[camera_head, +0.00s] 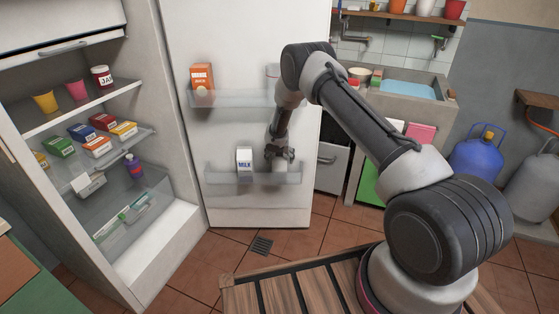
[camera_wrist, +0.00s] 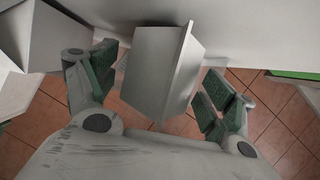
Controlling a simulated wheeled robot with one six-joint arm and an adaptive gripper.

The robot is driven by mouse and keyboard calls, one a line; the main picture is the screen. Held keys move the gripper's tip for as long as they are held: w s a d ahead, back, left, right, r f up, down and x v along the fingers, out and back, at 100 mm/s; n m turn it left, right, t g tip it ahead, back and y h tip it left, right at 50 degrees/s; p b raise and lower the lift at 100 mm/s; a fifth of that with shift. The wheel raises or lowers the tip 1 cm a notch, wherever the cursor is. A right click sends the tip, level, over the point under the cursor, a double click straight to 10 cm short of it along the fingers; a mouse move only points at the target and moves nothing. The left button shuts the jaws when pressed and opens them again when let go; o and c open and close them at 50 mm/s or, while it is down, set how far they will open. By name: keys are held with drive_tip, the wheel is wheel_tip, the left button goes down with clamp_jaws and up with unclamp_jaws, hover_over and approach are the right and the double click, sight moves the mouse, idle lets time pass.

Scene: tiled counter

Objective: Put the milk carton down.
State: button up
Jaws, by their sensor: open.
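The milk carton (camera_head: 244,163), white with a blue MILK label, stands upright in the lower shelf (camera_head: 217,176) of the fridge door in the head view. My gripper (camera_head: 280,158) is just right of it, apart from it, at the same shelf. In the wrist view my gripper (camera_wrist: 160,98) has its fingers spread wide. A plain pale box-like shape (camera_wrist: 155,65) shows between them with gaps beside it. No label shows on it, so I cannot tell what it is.
An orange juice carton (camera_head: 202,77) stands in the upper door shelf (camera_head: 238,100). The open fridge at left has glass shelves (camera_head: 95,100) with cups, a jam jar, several small boxes and a purple bottle. A sink counter (camera_head: 405,90) and blue gas cylinder (camera_head: 477,155) are at right.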

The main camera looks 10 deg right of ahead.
drive_tip(key=v, duration=1.1)
drive_tip(key=shift+s, duration=0.1)
